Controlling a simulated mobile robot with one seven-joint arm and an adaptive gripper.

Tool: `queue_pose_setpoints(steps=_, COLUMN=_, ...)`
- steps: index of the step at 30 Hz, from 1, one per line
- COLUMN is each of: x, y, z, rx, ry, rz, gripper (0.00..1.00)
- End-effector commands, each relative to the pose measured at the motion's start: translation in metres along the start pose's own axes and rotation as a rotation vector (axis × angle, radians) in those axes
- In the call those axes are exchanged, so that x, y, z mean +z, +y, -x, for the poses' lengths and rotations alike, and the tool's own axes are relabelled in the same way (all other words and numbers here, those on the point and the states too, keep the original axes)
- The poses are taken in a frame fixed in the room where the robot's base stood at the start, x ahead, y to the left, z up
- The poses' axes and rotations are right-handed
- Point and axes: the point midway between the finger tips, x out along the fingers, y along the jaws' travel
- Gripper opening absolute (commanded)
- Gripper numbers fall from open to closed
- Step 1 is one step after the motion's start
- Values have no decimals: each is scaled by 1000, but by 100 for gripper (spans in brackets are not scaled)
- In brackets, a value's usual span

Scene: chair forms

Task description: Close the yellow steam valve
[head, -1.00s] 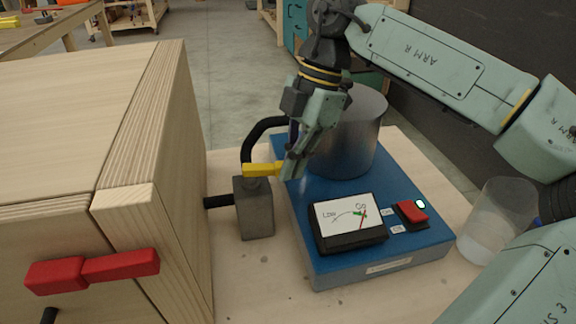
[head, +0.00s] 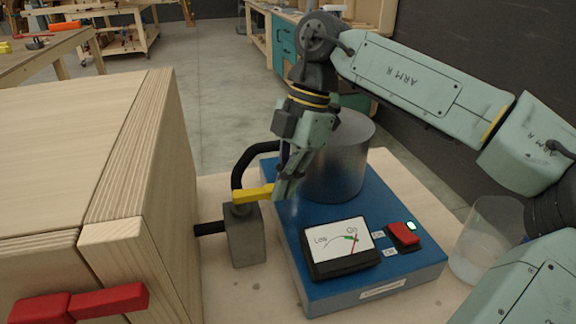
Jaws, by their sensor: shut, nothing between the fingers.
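The yellow valve handle (head: 253,194) sits on top of a grey valve block (head: 245,236), between the wooden box and the blue steam unit. A black hose (head: 240,170) curves up behind the handle toward the metal pot. My gripper (head: 281,192) is shut, pointing down, with its fingertips at the right end of the handle. It is beside the handle and seems to touch it; nothing is between the fingers.
The blue base (head: 402,277) carries a metal pot (head: 340,160), a gauge (head: 340,247) with its needle near "Go", and a red switch (head: 404,234). A wooden box (head: 75,150) with a red lever (head: 80,302) fills the left. A clear cup (head: 482,240) stands right.

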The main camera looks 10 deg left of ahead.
Motion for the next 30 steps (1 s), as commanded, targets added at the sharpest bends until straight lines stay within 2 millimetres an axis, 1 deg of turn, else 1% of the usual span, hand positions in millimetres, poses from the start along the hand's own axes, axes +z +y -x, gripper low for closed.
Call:
queue_pose_setpoints(steps=5, x=0, y=1, z=28, rx=4, ry=-2, rz=-1, gripper=0)
queue_pose_setpoints(steps=12, x=0, y=1, z=80, rx=3, ry=-1, rz=-1, gripper=0)
queue_pose_setpoints(steps=16, x=0, y=1, z=100, rx=3, ry=-1, rz=-1, gripper=0)
queue_pose_setpoints(steps=21, x=-1, y=0, z=114, rx=1, ry=-1, rz=1, gripper=0)
queue_pose_setpoints(steps=30, x=0, y=0, z=116, rx=0, ry=0, rz=1, gripper=0)
